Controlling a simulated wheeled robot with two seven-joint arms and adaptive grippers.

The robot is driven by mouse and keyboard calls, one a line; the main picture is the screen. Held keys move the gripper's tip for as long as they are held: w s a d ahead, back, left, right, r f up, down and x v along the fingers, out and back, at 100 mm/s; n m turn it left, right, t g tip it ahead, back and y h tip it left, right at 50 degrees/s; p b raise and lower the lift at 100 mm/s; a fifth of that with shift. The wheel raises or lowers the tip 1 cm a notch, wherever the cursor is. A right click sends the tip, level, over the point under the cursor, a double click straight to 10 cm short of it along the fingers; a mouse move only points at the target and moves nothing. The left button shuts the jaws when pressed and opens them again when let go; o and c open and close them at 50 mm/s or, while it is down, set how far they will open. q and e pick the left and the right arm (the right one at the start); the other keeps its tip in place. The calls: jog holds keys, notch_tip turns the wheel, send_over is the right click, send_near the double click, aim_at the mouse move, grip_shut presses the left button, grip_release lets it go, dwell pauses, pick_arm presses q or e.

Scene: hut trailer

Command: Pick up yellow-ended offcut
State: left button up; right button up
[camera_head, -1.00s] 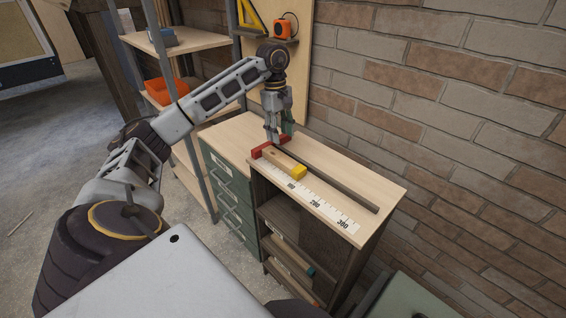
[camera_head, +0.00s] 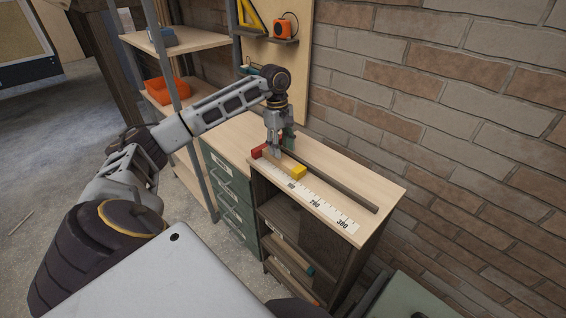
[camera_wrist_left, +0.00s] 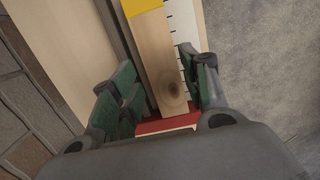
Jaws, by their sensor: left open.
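The yellow-ended offcut (camera_head: 299,172) is a short wooden block lying on the cabinet's bench top, its yellow end toward the front right. Its bare wood shows in the left wrist view (camera_wrist_left: 160,60), and its other end is at the red stop (camera_head: 259,151). My left gripper (camera_head: 276,153) points down over the wood near the red stop. In the left wrist view its green-padded fingers (camera_wrist_left: 160,92) are open, one on each side of the offcut, with gaps visible. The fingers partly hide the wood in the head view. My right gripper is not seen.
A white ruler strip (camera_head: 315,203) runs along the front side of the offcut. A dark rail (camera_head: 340,187) runs along its back side. A brick wall (camera_head: 450,110) stands behind the bench, and shelves with an orange bin (camera_head: 166,92) stand at the left.

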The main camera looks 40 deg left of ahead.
aim_at(283, 158)
pick_arm(q)
jog(key=shift+f, duration=0.1)
jog(key=shift+d+f+p, duration=0.2)
jog(key=shift+f+p, duration=0.2)
jog(key=shift+f, duration=0.85)
jog(key=shift+d+f+p, duration=0.15)
jog(key=shift+f+p, duration=0.2)
jog(key=shift+f, duration=0.9)
jog(key=c, duration=0.8)
jog(key=shift+c, duration=0.2)
jog(key=shift+r, duration=0.15)
jog(key=shift+r+b, duration=0.75)
jog(key=shift+r, duration=4.15)
jog(key=shift+s, duration=0.1)
